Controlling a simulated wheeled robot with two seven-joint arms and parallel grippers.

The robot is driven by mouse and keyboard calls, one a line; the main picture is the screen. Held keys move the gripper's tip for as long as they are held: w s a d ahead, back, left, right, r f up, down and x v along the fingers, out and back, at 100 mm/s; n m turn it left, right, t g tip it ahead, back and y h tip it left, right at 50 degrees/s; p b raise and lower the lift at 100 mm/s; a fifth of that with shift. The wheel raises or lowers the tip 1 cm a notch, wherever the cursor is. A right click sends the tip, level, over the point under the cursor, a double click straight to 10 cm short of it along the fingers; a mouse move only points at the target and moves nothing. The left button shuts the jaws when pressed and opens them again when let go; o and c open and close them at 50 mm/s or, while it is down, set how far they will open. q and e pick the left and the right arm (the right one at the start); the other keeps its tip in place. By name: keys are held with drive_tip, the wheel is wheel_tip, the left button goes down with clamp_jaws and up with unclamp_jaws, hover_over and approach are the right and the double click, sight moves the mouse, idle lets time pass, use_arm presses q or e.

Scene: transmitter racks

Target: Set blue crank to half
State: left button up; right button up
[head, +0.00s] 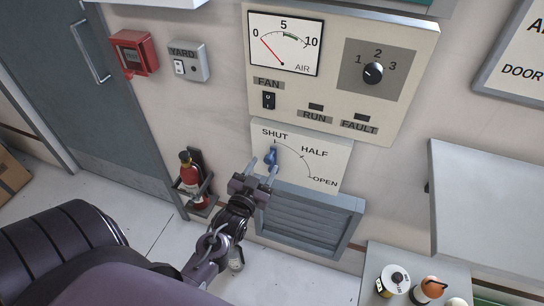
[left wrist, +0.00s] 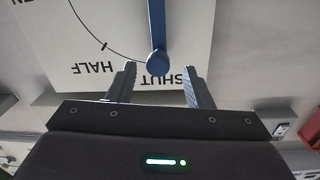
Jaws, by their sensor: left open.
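The blue crank (head: 271,156) is on a white dial plate (head: 318,160) marked SHUT, HALF and OPEN along an arc. The crank points up at SHUT. My left gripper (head: 262,168) is open just below and in front of the crank. In the left wrist view, the plate appears upside down and the crank's knob end (left wrist: 156,63) lies between and just beyond the open fingertips (left wrist: 158,78). I cannot tell whether a finger touches it. My right gripper is not in view.
A louvred vent (head: 310,222) is below the plate. Above is a panel (head: 410,60) with an AIR gauge, a FAN switch and a rotary knob. A grey worktop (head: 490,200) juts out at right.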

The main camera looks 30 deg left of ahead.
sight(267, 162)
use_arm(q)
drive_tip(key=w, duration=0.4)
drive_tip(key=shift+w+a+r, duration=0.1)
drive_tip(key=shift+a, duration=0.2)
drive_tip(key=shift+w+p, duration=0.3)
drive_tip(key=shift+w, duration=0.15)
drive_tip(key=shift+w+a, duration=0.1)
clamp_jaws()
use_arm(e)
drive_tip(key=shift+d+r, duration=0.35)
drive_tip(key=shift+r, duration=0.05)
